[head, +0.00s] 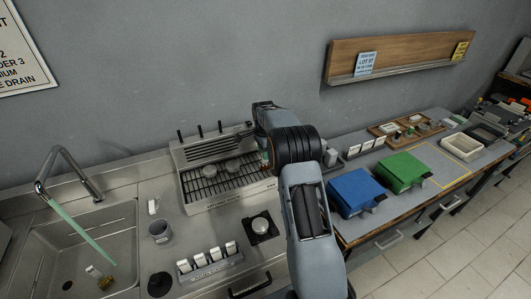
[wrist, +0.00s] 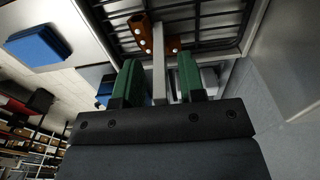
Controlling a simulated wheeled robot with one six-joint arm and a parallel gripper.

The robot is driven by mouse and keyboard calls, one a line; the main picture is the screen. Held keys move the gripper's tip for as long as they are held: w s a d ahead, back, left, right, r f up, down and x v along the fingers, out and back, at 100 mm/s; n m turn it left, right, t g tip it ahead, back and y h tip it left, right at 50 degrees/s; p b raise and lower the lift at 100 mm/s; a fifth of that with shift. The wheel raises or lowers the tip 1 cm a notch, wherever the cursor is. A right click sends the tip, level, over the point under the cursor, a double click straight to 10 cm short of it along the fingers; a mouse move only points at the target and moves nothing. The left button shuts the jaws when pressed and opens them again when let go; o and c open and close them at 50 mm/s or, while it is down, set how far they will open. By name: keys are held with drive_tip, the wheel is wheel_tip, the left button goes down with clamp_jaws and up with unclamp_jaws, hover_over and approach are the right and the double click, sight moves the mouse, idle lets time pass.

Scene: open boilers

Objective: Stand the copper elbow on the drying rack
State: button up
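The drying rack (head: 232,186), a dark wire grid in a steel frame, stands left of my arm in the head view. Its dark bars also show at the top of the wrist view (wrist: 215,22). A copper-brown elbow with pale dots (wrist: 140,32) is at the rack bars in the wrist view, beyond my fingertips. I cannot tell if it stands or lies. My gripper (wrist: 160,72) has two green fingers held apart. A narrow grey strip shows in the gap, clear of both fingers.
Round grey pieces (head: 233,166) sit on the rack. A sink (head: 75,245) with a tap is at the left. A mug (head: 160,231) and a white-block holder (head: 210,263) stand in front. Blue (head: 356,192) and green (head: 402,171) boxes are at the right.

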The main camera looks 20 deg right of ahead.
drive_tip(key=r, duration=0.5)
drive_tip(key=r+b, duration=0.1)
drive_tip(key=r, duration=0.5)
drive_tip(key=shift+a, duration=0.2)
drive_tip(key=s+a+r+n+t, duration=0.1)
drive_tip(key=s+a+r+n, duration=0.3)
drive_tip(key=s, duration=0.2)
drive_tip(key=s+a+r+n+t, duration=0.1)
drive_tip(key=s+a+r+n, duration=0.3)
drive_tip(key=s, duration=0.3)
drive_tip(key=s+a+f+n+t, duration=0.1)
drive_tip(key=s+f+n, duration=0.1)
drive_tip(key=s, duration=0.4)
drive_tip(key=s+a+f+n+t, duration=0.1)
drive_tip(key=s+a+f+n, duration=0.1)
drive_tip(key=s+n, duration=0.2)
drive_tip(key=s+a+f+n, duration=0.2)
drive_tip(key=s+n, duration=0.2)
drive_tip(key=s, duration=0.5)
drive_tip(key=shift+a+f+t, duration=0.15)
drive_tip(key=shift+a+t, duration=0.05)
drive_tip(key=shift+t, duration=0.2)
